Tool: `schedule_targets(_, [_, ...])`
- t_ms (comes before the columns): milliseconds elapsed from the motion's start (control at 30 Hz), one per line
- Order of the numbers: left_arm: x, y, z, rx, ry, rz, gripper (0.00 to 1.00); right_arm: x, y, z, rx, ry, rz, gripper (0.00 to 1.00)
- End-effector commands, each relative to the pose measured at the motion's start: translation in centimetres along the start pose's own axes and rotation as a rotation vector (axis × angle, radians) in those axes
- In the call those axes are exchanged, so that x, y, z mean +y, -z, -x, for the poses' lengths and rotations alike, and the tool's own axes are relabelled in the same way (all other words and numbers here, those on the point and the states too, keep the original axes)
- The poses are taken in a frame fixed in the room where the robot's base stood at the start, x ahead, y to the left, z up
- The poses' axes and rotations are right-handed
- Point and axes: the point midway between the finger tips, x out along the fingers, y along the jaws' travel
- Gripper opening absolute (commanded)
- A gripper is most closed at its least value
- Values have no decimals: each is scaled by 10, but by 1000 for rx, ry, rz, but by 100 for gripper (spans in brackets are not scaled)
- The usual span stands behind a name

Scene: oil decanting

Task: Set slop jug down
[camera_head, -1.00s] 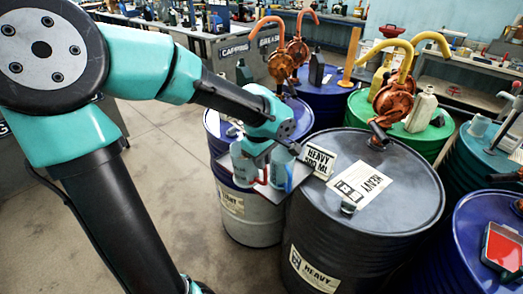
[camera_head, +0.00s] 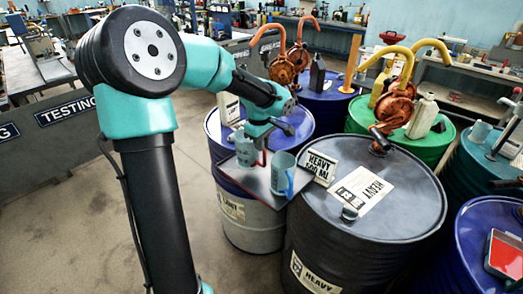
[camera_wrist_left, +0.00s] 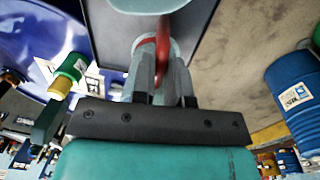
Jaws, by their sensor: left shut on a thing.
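My left gripper (camera_head: 262,143) is shut on the red handle (camera_wrist_left: 162,38) of a pale blue-grey jug (camera_head: 245,149). The jug looks upright, over the back left part of a dark flat tray (camera_head: 262,190). I cannot tell whether its base touches the tray. In the left wrist view the fingers close around the red handle, and the pale jug body (camera_wrist_left: 150,4) is cut off at the top edge. A second pale blue jug (camera_head: 281,174) with a blue handle stands on the tray to the right, apart from the held one. My right gripper is not in view.
A blue drum (camera_head: 217,130) is behind the tray. Drums with copper pumps (camera_head: 397,104) fill the back. Open floor (camera_head: 60,220) lies left.

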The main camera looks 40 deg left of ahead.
Motion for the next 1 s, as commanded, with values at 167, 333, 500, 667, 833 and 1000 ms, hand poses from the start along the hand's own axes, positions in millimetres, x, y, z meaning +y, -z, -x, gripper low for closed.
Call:
schedule_targets(167, [6,6,-6,0,2,0,0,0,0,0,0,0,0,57])
schedule_targets(333, [3,6,-29,0,2,-1,0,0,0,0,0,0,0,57])
schedule_targets(500, [3,6,-36,0,-1,0,0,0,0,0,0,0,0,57])
schedule_targets(667, [3,6,-36,1,-1,0,0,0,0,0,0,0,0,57])
schedule_targets(833, [3,6,-37,0,0,0,23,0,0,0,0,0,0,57])
schedule_targets(1000, [3,6,-37,0,0,0,39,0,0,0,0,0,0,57])
